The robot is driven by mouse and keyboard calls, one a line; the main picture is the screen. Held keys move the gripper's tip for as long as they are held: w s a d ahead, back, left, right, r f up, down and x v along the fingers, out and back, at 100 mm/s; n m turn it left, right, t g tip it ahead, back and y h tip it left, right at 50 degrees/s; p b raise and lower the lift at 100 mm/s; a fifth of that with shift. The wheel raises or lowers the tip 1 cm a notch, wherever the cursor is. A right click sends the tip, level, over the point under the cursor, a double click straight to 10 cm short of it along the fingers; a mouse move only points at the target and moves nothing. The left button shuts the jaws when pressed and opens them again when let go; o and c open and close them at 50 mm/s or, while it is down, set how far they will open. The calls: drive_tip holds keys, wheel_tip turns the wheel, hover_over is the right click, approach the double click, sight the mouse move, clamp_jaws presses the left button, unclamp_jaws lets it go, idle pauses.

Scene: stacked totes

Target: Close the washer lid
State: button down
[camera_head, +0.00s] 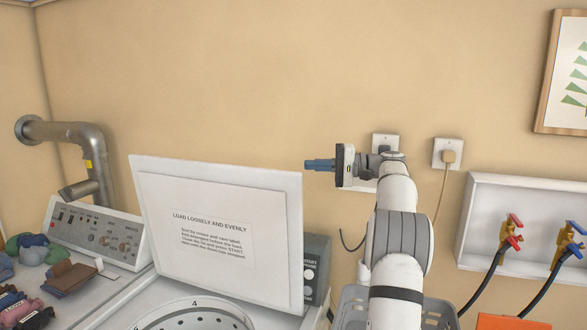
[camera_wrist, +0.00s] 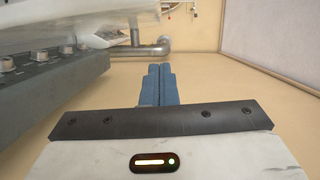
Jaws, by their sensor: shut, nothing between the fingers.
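The washer lid (camera_head: 220,225) stands raised and nearly upright in the head view, a white panel with a printed loading label on its inner face. Below it, part of the round drum opening (camera_head: 195,318) shows. How far the gripper is behind or in front of the lid is hard to tell.
A control panel (camera_head: 98,232) and folded clothes (camera_head: 70,277) are at the left. A metal pipe (camera_head: 75,132) comes from the wall. Wall outlets (camera_head: 447,153) and a valve box (camera_head: 482,195) with hoses are at the right. A grey basket (camera_head: 440,310) stands low behind my arm.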

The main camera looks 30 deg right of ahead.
drive_tip(key=s+a+p, duration=0.1)
drive_tip(key=a, duration=0.5)
drive_tip(key=shift+f, duration=0.15)
